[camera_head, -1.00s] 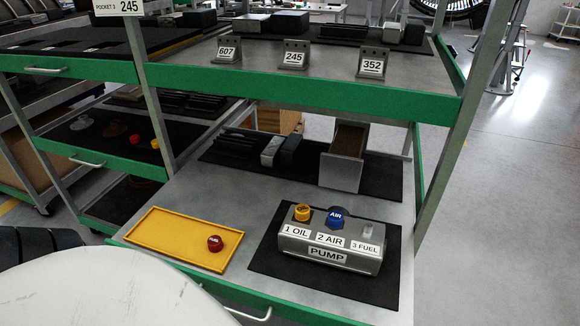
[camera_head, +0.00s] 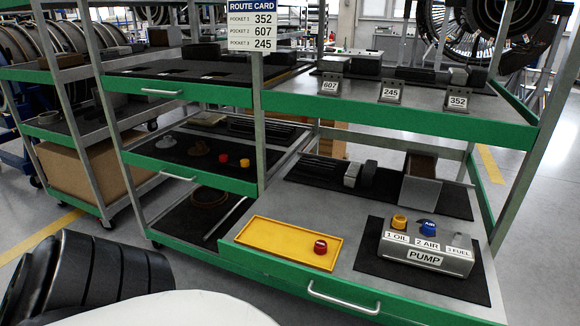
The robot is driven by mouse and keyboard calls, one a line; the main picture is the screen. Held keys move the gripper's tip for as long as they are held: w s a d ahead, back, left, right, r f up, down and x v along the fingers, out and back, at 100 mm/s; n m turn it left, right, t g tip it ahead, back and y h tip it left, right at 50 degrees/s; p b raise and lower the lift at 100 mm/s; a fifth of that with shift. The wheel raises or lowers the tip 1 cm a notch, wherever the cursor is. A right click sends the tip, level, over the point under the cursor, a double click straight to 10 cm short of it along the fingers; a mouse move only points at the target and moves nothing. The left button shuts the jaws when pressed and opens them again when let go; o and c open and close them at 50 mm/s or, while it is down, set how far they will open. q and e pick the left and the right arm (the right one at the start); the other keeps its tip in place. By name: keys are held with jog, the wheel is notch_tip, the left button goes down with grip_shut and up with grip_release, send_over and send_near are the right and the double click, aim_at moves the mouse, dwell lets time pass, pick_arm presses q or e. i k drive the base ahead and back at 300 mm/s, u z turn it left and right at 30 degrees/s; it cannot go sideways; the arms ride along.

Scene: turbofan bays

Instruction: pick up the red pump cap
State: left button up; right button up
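The red pump cap (camera_head: 320,247) sits at the right end of a shallow yellow tray (camera_head: 268,244) on the lower shelf of the right-hand cart. To its right, a grey pump block (camera_head: 424,250) stands on a black mat. Its face reads 1 OIL, 2 AIR, 3 FUEL and PUMP. A yellow cap (camera_head: 398,222) is on the oil position and a blue cap (camera_head: 429,228) on the air position. The fuel position has no coloured cap on it. Neither of my grippers shows in the view.
The upper shelf (camera_head: 400,109) overhangs the back of the lower one. A green front rail with a handle (camera_head: 343,300) edges the lower shelf. A grey bracket (camera_head: 420,190) and dark blocks stand behind the pump. Smaller red and yellow caps lie on the left cart's shelf (camera_head: 180,155).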

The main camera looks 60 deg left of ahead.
aim_at(320, 245)
jog(key=u, duration=1)
jog(key=i, duration=0.1)
jog(key=u, duration=0.35)
